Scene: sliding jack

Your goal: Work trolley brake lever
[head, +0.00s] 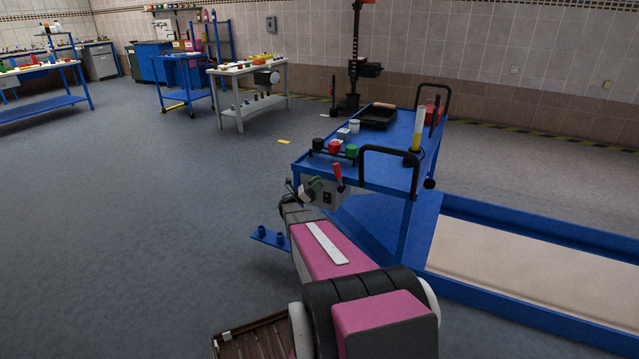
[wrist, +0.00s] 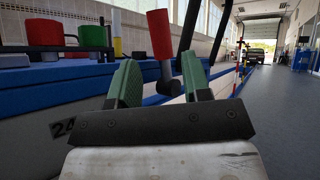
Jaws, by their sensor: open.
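The blue work trolley (head: 378,170) stands right of centre in the head view, with a black push handle at its near right end. My gripper (wrist: 158,80) is open, with green fingers. The lever shows between the two fingertips in the picture, beyond them; whether they touch it I cannot tell. In the head view my arm partly hides the gripper.
Red, black and green cups (head: 334,147) and a black tray (head: 378,116) sit on the trolley top. A blue-rimmed platform (head: 520,225) lies at the right. A grey workbench (head: 247,74) stands further back. Open floor lies to the left.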

